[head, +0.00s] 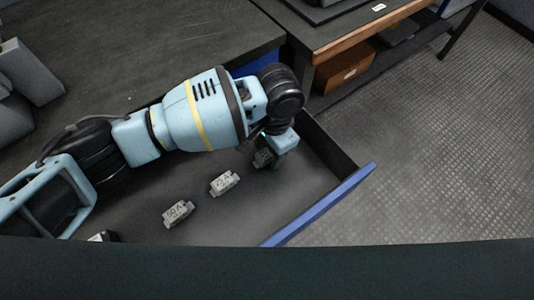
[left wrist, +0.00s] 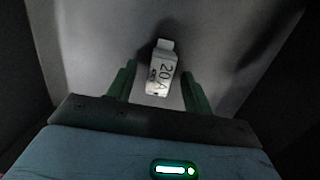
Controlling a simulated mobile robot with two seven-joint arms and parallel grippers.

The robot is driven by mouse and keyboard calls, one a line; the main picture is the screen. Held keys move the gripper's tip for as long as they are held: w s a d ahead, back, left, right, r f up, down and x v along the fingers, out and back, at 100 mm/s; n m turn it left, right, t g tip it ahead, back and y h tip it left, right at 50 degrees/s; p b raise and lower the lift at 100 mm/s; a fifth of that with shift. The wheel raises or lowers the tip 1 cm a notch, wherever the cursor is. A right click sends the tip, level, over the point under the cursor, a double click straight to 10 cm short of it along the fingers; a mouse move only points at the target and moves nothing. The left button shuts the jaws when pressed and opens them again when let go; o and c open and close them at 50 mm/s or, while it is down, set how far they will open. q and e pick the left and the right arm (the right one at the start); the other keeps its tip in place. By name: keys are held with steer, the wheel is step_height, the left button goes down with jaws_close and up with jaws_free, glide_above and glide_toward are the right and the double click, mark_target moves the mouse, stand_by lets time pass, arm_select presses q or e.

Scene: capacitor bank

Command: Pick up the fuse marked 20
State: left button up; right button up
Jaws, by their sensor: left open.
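The fuse marked 20 A (left wrist: 161,72) is a small pale block with a tab at its far end, lying on the drawer floor in the left wrist view. In the head view the same fuse (head: 263,158) is dim, in shadow and partly hidden by my left gripper (head: 275,150). In the left wrist view my left gripper (left wrist: 158,88) is open, with one green finger on each side of the fuse. A gap shows between the fuse and each finger. My right gripper is in neither view.
Fuses marked 25 A (head: 224,183) and 50 A (head: 178,213) lie in the same open drawer (head: 315,215). A dark object (head: 103,236) shows at the drawer's near left. The drawer walls rise close around my gripper. A workbench (head: 340,25) stands behind.

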mark_target(267, 153)
arm_select(q)
steer(key=shift+f, duration=0.4)
steer(key=shift+c, duration=0.8)
steer(key=c, duration=0.9)
steer(key=shift+c, duration=0.2)
steer(key=shift+r, duration=0.15)
step_height(267, 153, up, 10)
steer(key=p, duration=0.3)
